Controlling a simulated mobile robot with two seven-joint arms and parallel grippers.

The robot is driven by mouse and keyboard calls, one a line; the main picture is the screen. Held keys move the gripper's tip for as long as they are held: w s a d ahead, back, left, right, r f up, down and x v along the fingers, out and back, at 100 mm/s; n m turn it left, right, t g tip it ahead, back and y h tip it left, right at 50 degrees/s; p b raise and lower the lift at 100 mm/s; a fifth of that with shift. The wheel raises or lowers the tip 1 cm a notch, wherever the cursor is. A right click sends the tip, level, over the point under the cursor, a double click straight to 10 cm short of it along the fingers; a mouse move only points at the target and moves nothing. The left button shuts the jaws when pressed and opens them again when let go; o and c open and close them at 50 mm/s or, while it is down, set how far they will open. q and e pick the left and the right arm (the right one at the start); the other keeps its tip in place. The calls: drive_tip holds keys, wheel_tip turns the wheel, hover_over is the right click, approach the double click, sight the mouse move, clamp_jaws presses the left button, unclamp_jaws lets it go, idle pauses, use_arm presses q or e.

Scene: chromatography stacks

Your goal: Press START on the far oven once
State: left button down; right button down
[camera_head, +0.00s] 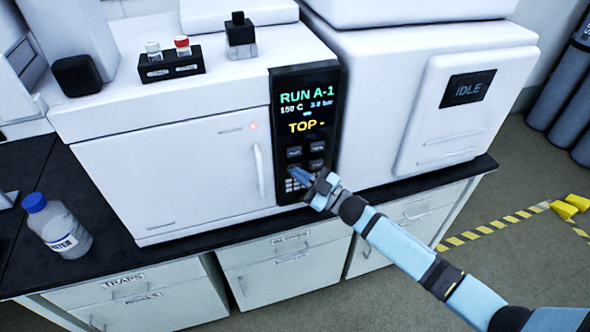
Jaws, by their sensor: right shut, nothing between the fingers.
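A white oven (180,175) with a closed door stands on the bench, a small red light lit on its front. Its black control panel (307,105) reads "RUN A-1", "150 C", "3.0 bar" and "TOP -". Several small keys (294,152) sit low on the panel; their labels are too small to read, so I cannot tell which is START. My right gripper (300,175) is shut and empty, its tips at the lower keypad. They hide part of it, and I cannot tell whether they touch a key. My left gripper is not in view.
A white unit with an "IDLE" screen (468,89) stands to the right. A vial rack (171,66) and a dark-capped bottle (240,37) stand on the oven. A blue-capped bottle (58,229) stands at the bench's left. Dark gas cylinders (563,90) stand far right.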

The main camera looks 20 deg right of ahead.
drive_tip(key=shift+s+p, duration=0.4)
drive_tip(key=shift+s, duration=0.45)
drive_tip(key=s+p, duration=0.2)
drive_tip(key=s, duration=0.3)
drive_tip(key=shift+d, duration=0.15)
idle(0.8)
drive_tip(key=s+d+f+m+g+h+p, duration=0.1)
drive_tip(key=s+f+m+h, duration=0.2)
drive_tip(key=s, duration=0.4)
drive_tip(key=s+f+m+g+h+p, duration=0.1)
drive_tip(key=s+f+m+h+p, duration=0.1)
drive_tip(key=s, duration=0.6)
drive_tip(key=s+d+f+m+g+h+p, duration=0.1)
drive_tip(key=s+f+m+g+h+p, duration=0.1)
drive_tip(key=s+f+m+h, duration=0.2)
drive_tip(key=s+m+h, duration=0.2)
drive_tip(key=s+h, duration=0.1)
drive_tip(key=shift+s+d+m, duration=0.3)
drive_tip(key=shift+s, duration=0.05)
